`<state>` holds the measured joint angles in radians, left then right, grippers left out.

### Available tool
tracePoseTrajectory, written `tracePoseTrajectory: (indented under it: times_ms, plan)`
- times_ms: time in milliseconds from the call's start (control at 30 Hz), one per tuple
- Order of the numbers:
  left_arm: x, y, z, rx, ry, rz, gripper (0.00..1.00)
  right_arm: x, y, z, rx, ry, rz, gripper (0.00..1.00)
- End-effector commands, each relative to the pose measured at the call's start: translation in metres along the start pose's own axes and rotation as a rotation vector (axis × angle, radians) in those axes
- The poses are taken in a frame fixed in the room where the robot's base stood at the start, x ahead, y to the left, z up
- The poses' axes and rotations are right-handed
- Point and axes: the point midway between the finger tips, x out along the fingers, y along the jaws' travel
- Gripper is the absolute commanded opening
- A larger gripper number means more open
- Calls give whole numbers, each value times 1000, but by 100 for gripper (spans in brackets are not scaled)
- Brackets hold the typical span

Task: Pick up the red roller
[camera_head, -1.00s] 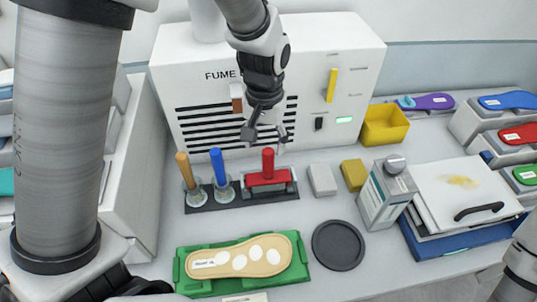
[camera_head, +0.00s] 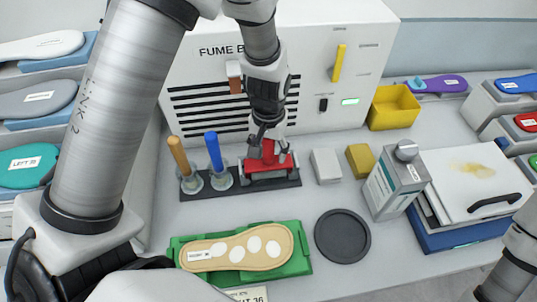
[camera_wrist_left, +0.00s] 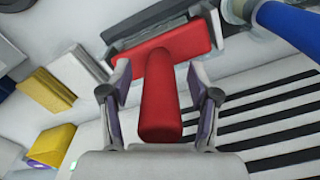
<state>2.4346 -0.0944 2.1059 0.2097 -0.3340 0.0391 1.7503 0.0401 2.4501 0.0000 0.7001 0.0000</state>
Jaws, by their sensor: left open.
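The red roller (camera_head: 281,164) sits in its holder on the dark rack (camera_head: 235,190), in front of the fume box. Its handle stands up. My left gripper (camera_head: 265,150) is over it, open, with its fingers on either side of the handle. In the left wrist view the red roller (camera_wrist_left: 160,105) lies between the two spread fingers, with a visible gap on each side. My right gripper is out of view; only part of that arm shows at the lower right edge.
A blue-handled tool (camera_head: 214,150) and a wooden-handled tool (camera_head: 178,155) stand left of the roller in the rack. A grey block (camera_head: 326,166) and a yellow block (camera_head: 361,160) lie to its right. An insole (camera_head: 240,250) rests on a green fixture (camera_head: 296,262) in front.

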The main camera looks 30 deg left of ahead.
Motion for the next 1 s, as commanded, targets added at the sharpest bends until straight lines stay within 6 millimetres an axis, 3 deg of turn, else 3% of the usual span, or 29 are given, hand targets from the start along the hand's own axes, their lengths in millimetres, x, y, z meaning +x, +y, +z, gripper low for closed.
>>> tracePoseTrajectory:
  times_ms: [100, 133, 200, 300, 667, 767, 1000]
  plan:
    - [0, 0, 0, 0, 1, 0, 61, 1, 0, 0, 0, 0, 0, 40]
    - [0, 0, 0, 0, 1, 0, 54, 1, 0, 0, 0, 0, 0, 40]
    - [0, 0, 0, 0, 0, 0, 29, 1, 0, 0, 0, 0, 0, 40]
    - [0, 0, 0, 0, 0, 0, 0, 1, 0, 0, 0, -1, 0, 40]
    - [-5, 0, -1, 1, 2, 1, 0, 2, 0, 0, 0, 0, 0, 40]
    - [-19, 0, -2, 2, 5, 1, 0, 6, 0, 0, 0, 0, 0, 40]
    - [-77, 0, -2, 1, 7, 2, 0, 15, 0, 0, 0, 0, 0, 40]
